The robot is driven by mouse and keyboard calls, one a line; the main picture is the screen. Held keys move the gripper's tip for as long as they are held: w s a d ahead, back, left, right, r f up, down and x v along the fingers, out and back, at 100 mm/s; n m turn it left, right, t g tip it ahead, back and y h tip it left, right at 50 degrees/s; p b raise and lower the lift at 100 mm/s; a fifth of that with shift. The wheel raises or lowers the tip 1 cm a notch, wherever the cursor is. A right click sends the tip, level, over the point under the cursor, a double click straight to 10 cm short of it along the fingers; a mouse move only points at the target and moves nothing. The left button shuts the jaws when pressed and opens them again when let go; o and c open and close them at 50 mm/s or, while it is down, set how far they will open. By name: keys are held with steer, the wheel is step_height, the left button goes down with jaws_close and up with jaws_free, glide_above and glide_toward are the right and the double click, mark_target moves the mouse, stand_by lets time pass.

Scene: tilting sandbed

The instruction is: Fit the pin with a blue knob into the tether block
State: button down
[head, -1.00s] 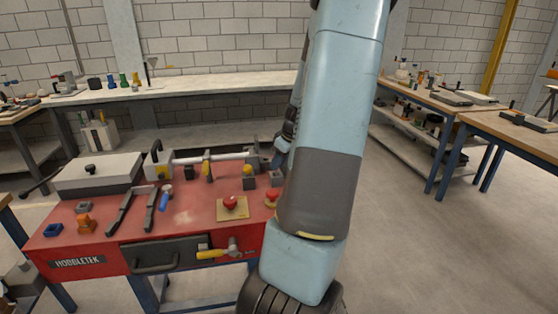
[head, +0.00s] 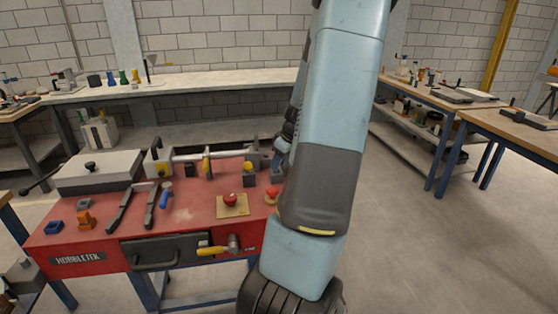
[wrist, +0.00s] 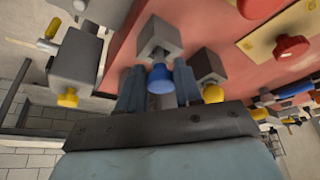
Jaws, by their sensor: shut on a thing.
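In the wrist view my gripper (wrist: 160,84) is shut on the blue knob (wrist: 160,78) of the pin, with one finger on each side. Directly beyond the knob is a grey block (wrist: 160,36), which looks like the tether block, with a dark opening facing the knob. The pin's shaft is mostly hidden, so I cannot tell how far it is in the opening. In the head view the same grey block (head: 276,179) seems to stand at the red bench's right end. My own arm hides most of my gripper there.
Close to the right in the wrist view stands another grey block (wrist: 208,64) with a yellow knob (wrist: 213,93). A larger grey block (wrist: 76,58) is at left. A red button (wrist: 291,47) on a yellow plate sits on the red bench (head: 190,210).

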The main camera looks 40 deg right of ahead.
steer(key=shift+f, duration=0.4)
steer(key=c, duration=0.7)
jaws_free()
steer(key=shift+o, duration=0.4)
steer(key=o, duration=0.4)
steer(key=shift+o, duration=0.2)
steer(key=shift+r, duration=3.95)
